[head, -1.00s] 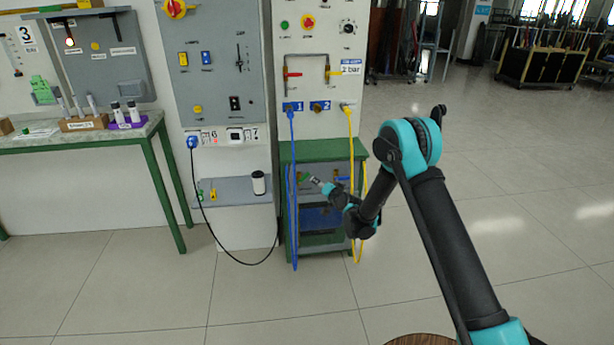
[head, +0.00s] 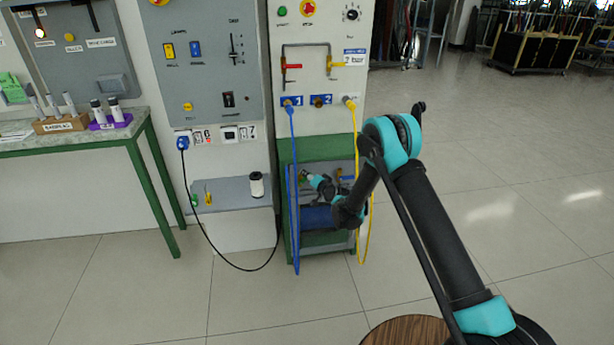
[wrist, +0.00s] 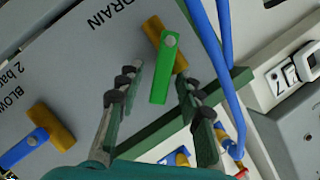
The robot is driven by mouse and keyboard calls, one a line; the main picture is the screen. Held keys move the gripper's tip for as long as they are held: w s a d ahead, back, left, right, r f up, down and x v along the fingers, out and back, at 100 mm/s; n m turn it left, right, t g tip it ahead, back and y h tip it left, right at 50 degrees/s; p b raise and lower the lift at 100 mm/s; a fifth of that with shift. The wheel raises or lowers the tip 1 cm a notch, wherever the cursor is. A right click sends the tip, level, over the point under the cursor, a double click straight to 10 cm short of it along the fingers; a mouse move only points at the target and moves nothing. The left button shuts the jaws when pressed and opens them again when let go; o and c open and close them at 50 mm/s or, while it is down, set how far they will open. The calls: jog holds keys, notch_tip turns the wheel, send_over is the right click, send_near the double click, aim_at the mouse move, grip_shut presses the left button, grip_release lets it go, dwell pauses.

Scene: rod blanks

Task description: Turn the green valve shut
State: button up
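The green valve (wrist: 160,75) has a flat green handle on a brass body, on a grey panel under the word DRAIN. In the wrist view the handle points toward my gripper, along the fingers. My gripper (wrist: 161,82) is open, with one finger on each side of the handle. A gap shows on both sides, so neither finger clearly touches it. In the head view my gripper (head: 309,178) is inside the green-framed cabinet (head: 286,150), near its left post, and the valve is small and mostly hidden by it.
A blue-handled valve (wrist: 35,140) on a brass body sits left on the same panel, labelled BLOW. A blue hose (wrist: 210,45) runs close on the right and hangs at the cabinet's left post. A yellow hose (head: 362,220) hangs at its right. The floor in front is clear.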

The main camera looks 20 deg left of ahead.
grip_shut()
jog(key=shift+d+f, duration=0.1)
dwell(0.3)
jog(key=shift+w+d+f+m+t+y, duration=0.15)
jog(key=shift+f+m+y, duration=0.4)
jog(key=shift+m, duration=0.65)
jog(key=shift+w+d+f+m+t+y, duration=0.15)
jog(key=shift+f+m+y, duration=0.4)
jog(key=shift+m, duration=0.65)
jog(key=shift+d+f+m+y, duration=0.2)
jog(key=shift+f+m+y, duration=0.15)
jog(key=shift+m+y, duration=0.6)
jog(key=shift+m+h, duration=0.25)
jog(key=shift+m, duration=0.1)
